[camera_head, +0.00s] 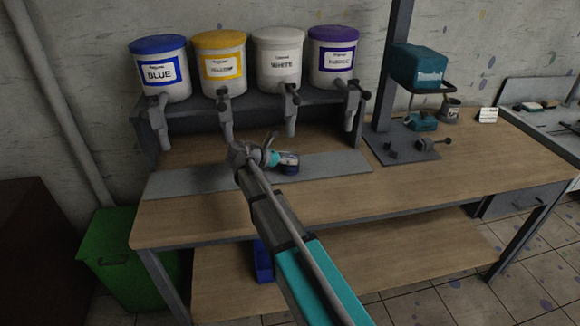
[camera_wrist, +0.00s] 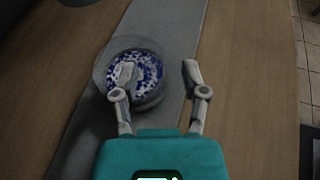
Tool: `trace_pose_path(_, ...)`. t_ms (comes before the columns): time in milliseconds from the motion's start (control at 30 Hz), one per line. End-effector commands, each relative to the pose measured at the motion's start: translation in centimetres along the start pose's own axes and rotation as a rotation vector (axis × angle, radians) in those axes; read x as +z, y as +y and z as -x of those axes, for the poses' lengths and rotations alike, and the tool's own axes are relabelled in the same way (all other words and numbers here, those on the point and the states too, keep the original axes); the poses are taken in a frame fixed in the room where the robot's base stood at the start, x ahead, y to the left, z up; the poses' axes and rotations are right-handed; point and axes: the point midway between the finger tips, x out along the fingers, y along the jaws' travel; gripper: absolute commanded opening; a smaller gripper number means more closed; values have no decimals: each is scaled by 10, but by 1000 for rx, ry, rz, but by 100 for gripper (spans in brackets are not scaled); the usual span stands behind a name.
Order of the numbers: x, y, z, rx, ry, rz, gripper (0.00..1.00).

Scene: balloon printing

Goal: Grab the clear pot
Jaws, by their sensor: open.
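The clear pot (camera_wrist: 148,50) is round and see-through, with a blue-and-white speckled filling. It stands on the grey strip of the workbench and also shows in the head view (camera_head: 289,163). My gripper (camera_wrist: 158,68) is open above and beside the pot in the wrist view. Its left finger overlaps the middle of the pot. Its right finger is off to the right of the pot, over the bench. Whether the left finger touches the pot cannot be told. In the head view, my gripper (camera_head: 277,159) is right at the pot's left side.
A rack holds blue (camera_head: 160,73), yellow (camera_head: 218,67), white (camera_head: 279,60) and purple (camera_head: 333,57) tubs, with taps hanging below. A teal printing machine (camera_head: 419,68) stands to the right. A green bin (camera_head: 115,265) is on the floor. The bench front (camera_head: 430,185) is clear.

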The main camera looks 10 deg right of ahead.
Motion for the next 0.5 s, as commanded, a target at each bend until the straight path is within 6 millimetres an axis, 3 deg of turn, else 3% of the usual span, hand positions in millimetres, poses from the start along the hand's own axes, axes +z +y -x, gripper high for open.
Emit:
trace_pose_path(200, -1, 0, -22, -1, 0, 1, 57)
trace_pose_path(500, 0, 0, -24, 1, 0, 1, 57)
